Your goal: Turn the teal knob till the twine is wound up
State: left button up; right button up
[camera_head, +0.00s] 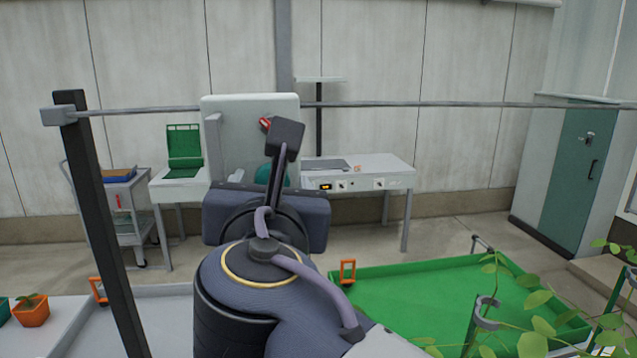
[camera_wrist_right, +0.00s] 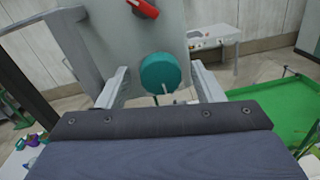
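The teal knob (camera_wrist_right: 160,73) is on the front of an upright pale panel (camera_wrist_right: 100,35). In the head view only a small part of the knob (camera_head: 264,174) shows behind my right arm. My right gripper (camera_wrist_right: 160,84) is open in front of the panel, with one finger to the left of the knob and one to the right. Gaps show between the fingers and the knob in the wrist view. I cannot make out the twine for certain. My left gripper is in neither view.
A red switch (camera_head: 265,124) sits on the panel above the knob. A grey rail (camera_head: 450,104) crosses from a dark post (camera_head: 100,220). A green tray (camera_head: 420,300) lies at the right, with leafy plants (camera_head: 540,320) in front. A control bench (camera_head: 390,170) stands behind.

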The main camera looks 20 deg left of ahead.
jog(key=c, duration=0.9)
jog(key=shift+c, duration=0.2)
jog(key=shift+m, duration=0.3)
jog(key=shift+m+g+b, duration=0.5)
jog(key=shift+m+b, duration=3.1)
jog(key=shift+m, duration=4.3)
